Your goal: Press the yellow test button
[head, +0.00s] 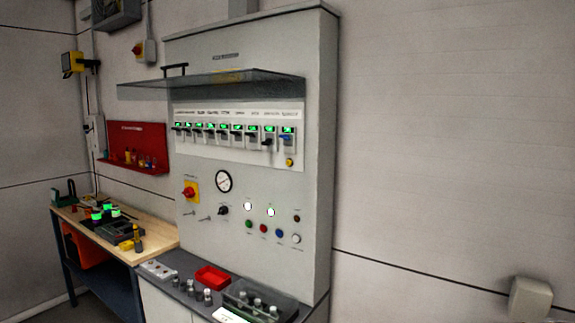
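The yellow test button (290,162) is a small round yellow knob at the lower right of the white breaker strip (240,137), under the last breaker, which has a blue lever (286,137). The strip is on the front of a tall grey cabinet (270,190). A clear cover (215,78) sticks out above the strip, and the button is uncovered. Neither of my grippers is in the head view.
A wooden workbench (155,247) with tools stands to the left. A dark counter under the cabinet holds a red tray (212,277) and a clear bin (262,300). A red-and-yellow switch (190,191) and a gauge (223,181) are lower on the cabinet.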

